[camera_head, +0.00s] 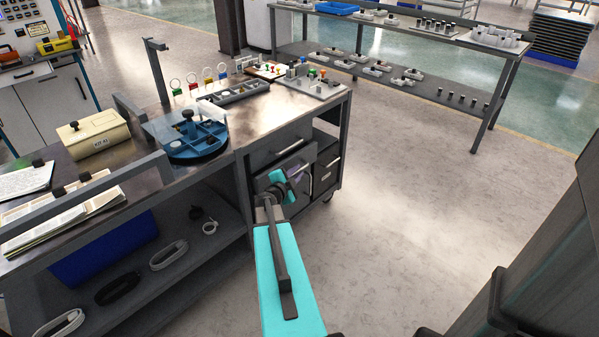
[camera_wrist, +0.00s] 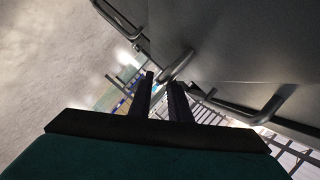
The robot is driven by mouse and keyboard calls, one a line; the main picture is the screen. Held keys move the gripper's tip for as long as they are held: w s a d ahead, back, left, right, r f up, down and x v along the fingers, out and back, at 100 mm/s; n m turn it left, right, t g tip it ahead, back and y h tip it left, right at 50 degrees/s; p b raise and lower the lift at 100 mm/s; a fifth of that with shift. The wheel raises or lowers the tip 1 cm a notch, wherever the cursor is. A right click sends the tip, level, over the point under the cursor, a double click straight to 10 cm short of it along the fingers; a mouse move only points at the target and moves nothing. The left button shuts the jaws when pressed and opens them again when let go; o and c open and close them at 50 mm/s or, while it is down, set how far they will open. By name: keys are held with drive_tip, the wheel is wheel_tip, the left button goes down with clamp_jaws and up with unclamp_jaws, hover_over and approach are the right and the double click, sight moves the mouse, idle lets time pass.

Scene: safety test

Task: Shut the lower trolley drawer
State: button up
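The trolley (camera_head: 281,145) stands under the right end of the bench, with grey drawer fronts and pale bar handles. Its lower drawer (camera_head: 304,163) is below the top drawer front, partly hidden by my arm; I cannot tell how far out it is. My gripper (camera_head: 270,196) is in front of this lower part. In the wrist view, my gripper (camera_wrist: 161,80) has two dark fingers with a narrow gap and nothing seen between them. A bar handle (camera_wrist: 177,66) on a grey front is just beyond the fingertips; contact cannot be told. A second handle (camera_wrist: 272,103) is to the right.
The bench (camera_head: 225,132) holds a blue round tray (camera_head: 194,140), a yellowish box (camera_head: 93,136) and small parts. A lower shelf with a blue bin (camera_head: 103,248) is left of the trolley. A rack (camera_head: 405,90) stands behind. Floor to the right (camera_head: 420,220) is clear.

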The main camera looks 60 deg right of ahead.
drive_tip(key=shift+x, duration=1.3)
clamp_jaws()
